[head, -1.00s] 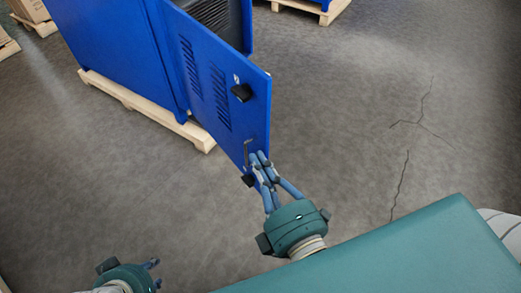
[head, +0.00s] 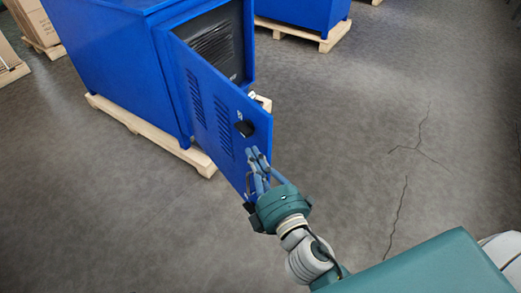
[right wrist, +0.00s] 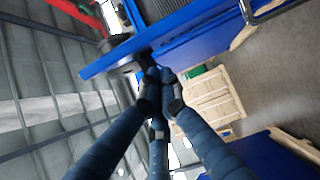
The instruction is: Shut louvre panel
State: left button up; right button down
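The louvre panel (head: 222,110) is a blue door with two sets of slots, hinged on the blue cabinet (head: 110,50). It stands ajar, its free edge swung out toward me, and the dark inside (head: 215,48) shows behind it. A black latch (head: 245,128) and a thin grey handle (head: 248,183) are on its outer face. My right gripper (head: 257,155) is at the panel's free side, beside the handle. In the right wrist view its fingertips (right wrist: 161,78) are together, close to the blue panel edge (right wrist: 112,62); contact is unclear. My left gripper is out of view.
The cabinet stands on a wooden pallet (head: 150,135). Another blue cabinet (head: 300,12) on a pallet is behind. A box on a pallet (head: 40,45) is at the far left. The grey floor (head: 340,130) right of the panel is clear, with cracks.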

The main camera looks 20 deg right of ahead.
jog(key=shift+w+d, duration=0.25)
jog(key=shift+d, duration=0.65)
jog(key=shift+d, duration=0.1)
